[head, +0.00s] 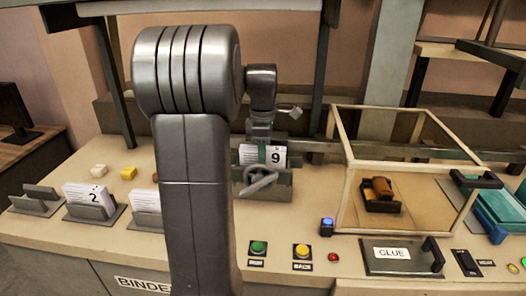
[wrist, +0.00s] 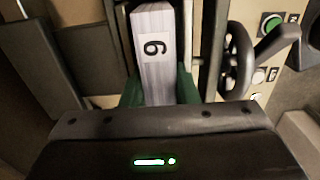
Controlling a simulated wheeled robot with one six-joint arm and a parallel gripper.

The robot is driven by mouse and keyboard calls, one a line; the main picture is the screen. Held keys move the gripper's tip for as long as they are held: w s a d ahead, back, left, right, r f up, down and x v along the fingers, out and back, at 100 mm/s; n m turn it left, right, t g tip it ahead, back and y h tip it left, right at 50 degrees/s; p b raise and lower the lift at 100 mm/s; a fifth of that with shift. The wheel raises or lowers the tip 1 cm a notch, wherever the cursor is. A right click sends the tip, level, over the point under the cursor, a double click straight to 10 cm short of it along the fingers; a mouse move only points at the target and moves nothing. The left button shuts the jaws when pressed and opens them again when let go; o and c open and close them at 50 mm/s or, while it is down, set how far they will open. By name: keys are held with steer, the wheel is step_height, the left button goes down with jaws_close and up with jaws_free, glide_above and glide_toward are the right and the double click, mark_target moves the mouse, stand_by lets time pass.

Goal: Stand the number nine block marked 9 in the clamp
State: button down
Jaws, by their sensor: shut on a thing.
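The number nine block (head: 276,156) is a white block of pages with a black 9 on its label. It stands upright at the grey clamp (head: 282,190), and its lower part appears to be between the clamp's jaws. Whether it rests on the clamp's bottom is hidden. My gripper (head: 262,154) is above the clamp and shut on the block, its green pads against it. In the wrist view the block (wrist: 154,50) shows between the green fingers (wrist: 160,90), with the clamp's handwheel (wrist: 238,62) to the right.
Several dark holders stand at the left, one with a block marked 2 (head: 88,197) and one with another white block (head: 146,200). A glass-sided case (head: 345,215) stands right of the clamp. Green (head: 258,248) and yellow (head: 302,250) buttons sit in front. My arm hides part of the bench.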

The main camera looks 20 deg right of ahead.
steer(key=shift+f, duration=0.1)
steer(key=c, duration=1.1)
jaws_free()
step_height(320, 180, up, 8)
steer(key=shift+f, duration=0.1)
steer(key=shift+f, duration=0.2)
step_height(320, 180, down, 7)
steer(key=shift+r, duration=2.45)
